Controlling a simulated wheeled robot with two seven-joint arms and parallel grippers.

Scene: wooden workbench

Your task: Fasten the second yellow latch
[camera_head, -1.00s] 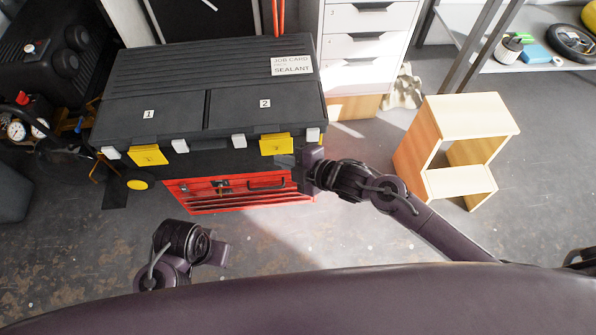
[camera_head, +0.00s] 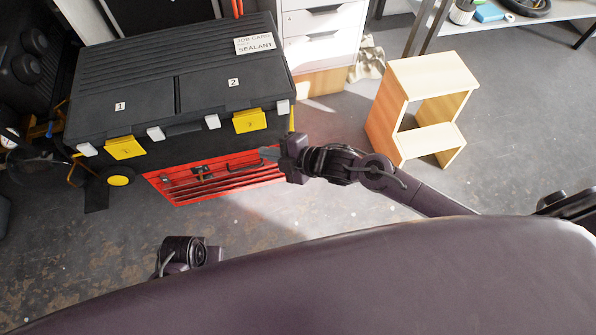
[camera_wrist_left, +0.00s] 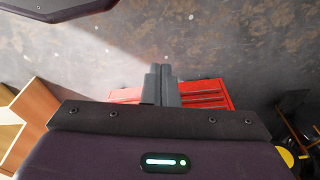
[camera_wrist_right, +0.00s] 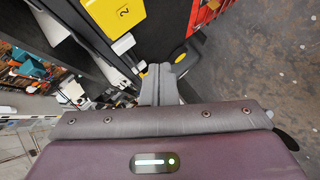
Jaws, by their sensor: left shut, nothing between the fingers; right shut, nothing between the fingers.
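The second yellow latch (camera_head: 250,121) is on the front of the black chest (camera_head: 150,90), below the lid marked 2. It also shows in the right wrist view (camera_wrist_right: 115,14). The first yellow latch (camera_head: 125,148) is to its left, under lid 1. Both lie alike along the front edge; I cannot tell whether they are clasped. My right gripper (camera_head: 269,153) is shut and empty, below and right of the second latch, apart from it. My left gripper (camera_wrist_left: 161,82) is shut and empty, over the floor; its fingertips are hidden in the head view.
White clips (camera_head: 212,121) flank the latches. The floor in front is clear.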

